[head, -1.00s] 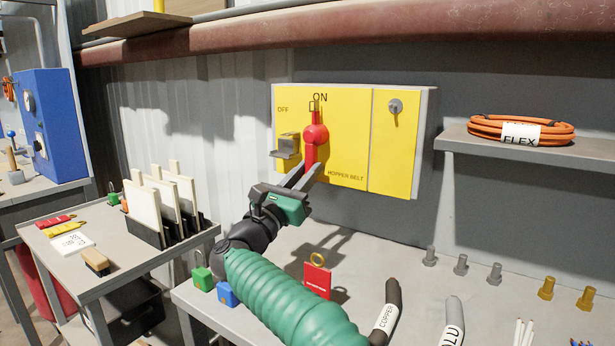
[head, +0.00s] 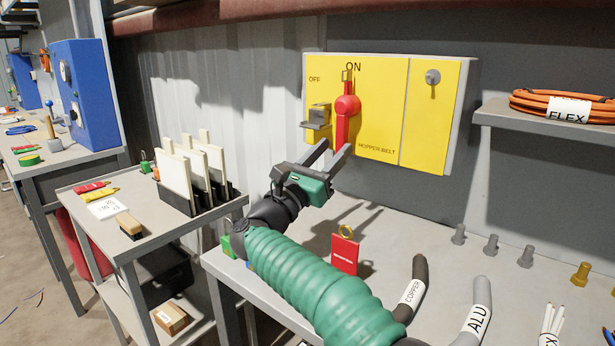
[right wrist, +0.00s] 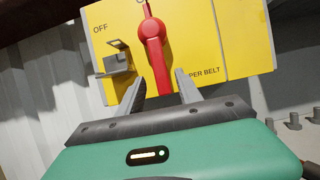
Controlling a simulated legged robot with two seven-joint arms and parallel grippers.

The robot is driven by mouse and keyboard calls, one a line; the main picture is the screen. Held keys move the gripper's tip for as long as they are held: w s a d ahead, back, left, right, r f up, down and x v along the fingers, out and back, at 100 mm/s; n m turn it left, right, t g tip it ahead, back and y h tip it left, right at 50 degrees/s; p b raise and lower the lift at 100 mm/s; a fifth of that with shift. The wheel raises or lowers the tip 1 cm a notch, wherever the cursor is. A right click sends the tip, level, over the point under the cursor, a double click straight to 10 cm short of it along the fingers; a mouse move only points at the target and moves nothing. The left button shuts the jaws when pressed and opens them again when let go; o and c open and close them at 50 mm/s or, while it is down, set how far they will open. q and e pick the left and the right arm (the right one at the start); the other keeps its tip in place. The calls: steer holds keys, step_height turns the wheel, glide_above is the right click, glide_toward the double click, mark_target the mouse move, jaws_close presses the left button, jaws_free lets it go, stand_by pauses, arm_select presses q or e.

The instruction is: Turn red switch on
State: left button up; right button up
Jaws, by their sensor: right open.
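The red switch (head: 347,106) is a lever with a round knob on a yellow panel (head: 383,110) marked OFF, ON and HOPPER BELT. Its upper end points up at the ON mark; its long red part hangs below the knob. It also shows in the right wrist view (right wrist: 160,65). A grey bracket (head: 317,122) juts out below the OFF mark. My right gripper (head: 336,146) is open, its fingertips around or just in front of the lever's lower end; I cannot tell whether they touch. In the right wrist view my right gripper (right wrist: 160,85) has the lever between its fingers. My left gripper is not in view.
Below the panel, a bench holds a red tag (head: 344,255), labelled COPPER (head: 414,285) and ALU (head: 475,310) pieces, and several bolts. An orange cable coil (head: 562,105) lies on a shelf at right. A side cart (head: 75,205) at left carries upright boards.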

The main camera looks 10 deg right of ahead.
steer(key=p+v, duration=0.1)
steer(key=v, duration=1.3)
steer(key=shift+a+f, duration=0.2)
steer(key=shift+a, duration=0.1)
steer(key=shift+s, duration=0.1)
